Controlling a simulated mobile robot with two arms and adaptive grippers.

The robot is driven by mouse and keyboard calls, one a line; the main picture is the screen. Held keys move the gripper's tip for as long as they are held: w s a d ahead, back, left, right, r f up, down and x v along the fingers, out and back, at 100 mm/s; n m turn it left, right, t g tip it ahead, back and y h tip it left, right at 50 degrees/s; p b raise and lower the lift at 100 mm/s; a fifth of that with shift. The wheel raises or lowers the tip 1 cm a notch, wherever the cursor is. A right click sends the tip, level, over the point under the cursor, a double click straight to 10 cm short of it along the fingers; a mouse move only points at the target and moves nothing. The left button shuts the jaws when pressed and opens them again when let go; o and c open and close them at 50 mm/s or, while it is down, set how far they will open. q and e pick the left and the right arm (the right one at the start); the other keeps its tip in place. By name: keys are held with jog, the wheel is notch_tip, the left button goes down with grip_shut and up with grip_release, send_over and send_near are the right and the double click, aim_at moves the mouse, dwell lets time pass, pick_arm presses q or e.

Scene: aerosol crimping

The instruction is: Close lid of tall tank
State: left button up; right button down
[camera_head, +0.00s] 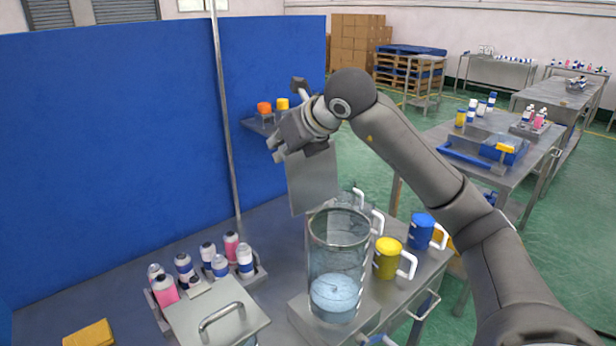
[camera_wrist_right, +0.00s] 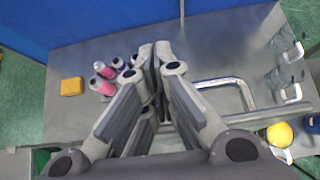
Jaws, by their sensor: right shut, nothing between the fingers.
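The tall tank (camera_head: 338,260) is a clear cylinder with a metal rim and pale blue liquid low inside. Its lid (camera_head: 312,180) is a flat grey plate standing upright and open at the tank's back left. A bent metal handle (camera_wrist_right: 226,84) shows on the lid's far side in the right wrist view. My right gripper (camera_head: 276,150) is shut and empty near the lid's upper left. In the wrist view its fingertips (camera_wrist_right: 158,50) are left of the handle, apart from it in the picture. My left gripper is not in view.
A low tank with a handled lid (camera_head: 215,315) stands at front left, beside a rack of several bottles (camera_head: 208,255). Yellow (camera_head: 386,258) and blue (camera_head: 421,231) mugs stand right of the tall tank. A blue partition (camera_head: 110,150) rises behind the table.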

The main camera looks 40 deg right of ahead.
jog(key=shift+g, duration=0.3)
jog(key=shift+s+f+b, duration=0.3)
jog(key=shift+s, duration=0.45)
jog(key=shift+s+f+b, duration=0.35)
jog(key=shift+s, duration=0.35)
jog(key=shift+s+f+b, duration=0.3)
jog(key=shift+s, duration=0.45)
jog(key=shift+s+d+f+b, duration=0.1)
jog(key=shift+s+b, duration=0.8)
jog(key=shift+s, duration=0.65)
jog(key=shift+s+d+r+p, duration=0.1)
jog(key=shift+r+p, duration=0.25)
jog(key=shift+r, duration=0.15)
jog(key=p, duration=0.3)
send_near(293, 164)
jog(key=w, duration=0.2)
jog(key=shift+d+f, duration=0.15)
jog(key=shift+f, duration=0.4)
jog(key=shift+s, duration=0.1)
